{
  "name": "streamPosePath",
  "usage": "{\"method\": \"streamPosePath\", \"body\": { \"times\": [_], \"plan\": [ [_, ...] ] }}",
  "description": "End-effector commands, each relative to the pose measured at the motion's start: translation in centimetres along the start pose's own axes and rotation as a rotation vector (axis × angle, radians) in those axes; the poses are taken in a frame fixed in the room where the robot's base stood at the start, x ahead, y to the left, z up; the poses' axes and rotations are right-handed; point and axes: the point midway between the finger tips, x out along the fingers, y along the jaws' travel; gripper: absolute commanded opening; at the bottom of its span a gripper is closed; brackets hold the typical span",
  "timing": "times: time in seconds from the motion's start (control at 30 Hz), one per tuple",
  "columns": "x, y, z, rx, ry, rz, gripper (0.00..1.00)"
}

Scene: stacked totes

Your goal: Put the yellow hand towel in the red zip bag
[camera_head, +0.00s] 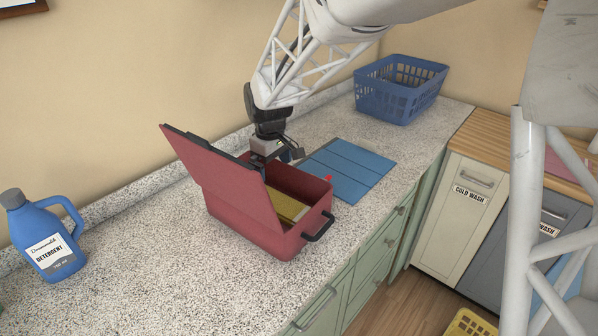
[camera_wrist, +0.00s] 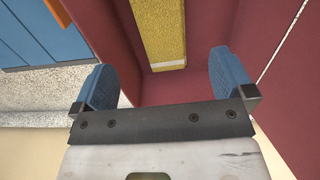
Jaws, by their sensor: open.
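The red zip bag (camera_head: 247,222) stands on the speckled counter with its lid tilted up on the left side. The yellow hand towel (camera_head: 283,204) lies folded inside the bag; the raised lid hides part of it. In the wrist view the towel (camera_wrist: 160,28) shows as a yellow strip with a pale end band, between the bag's red walls (camera_wrist: 213,20). My gripper (camera_head: 277,160) is at the back edge of the bag. In the wrist view its blue fingertips (camera_wrist: 163,82) are spread wide, with nothing between them and the towel beyond.
A blue folded mat or cloth (camera_head: 349,168) lies flat right of the bag. A blue basket (camera_head: 400,88) stands at the back right. A blue detergent bottle (camera_head: 47,238) stands at the left. The front counter is clear.

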Motion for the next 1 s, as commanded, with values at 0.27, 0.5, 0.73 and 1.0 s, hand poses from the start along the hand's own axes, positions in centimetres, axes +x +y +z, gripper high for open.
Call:
{"method": "streamPosePath", "body": {
  "times": [0.27, 0.5, 0.73, 1.0],
  "plan": [
    [-0.4, 0.0, 0.5, 0.011, 0.004, 0.002, 1.0],
    [-2.7, -0.1, 4.1, 0.087, 0.025, 0.016, 1.0],
    [-5.5, -0.7, 10.3, 0.224, 0.055, 0.034, 1.0],
    [-7.9, -2.4, 18.1, 0.399, 0.093, 0.056, 1.0]
  ]
}}
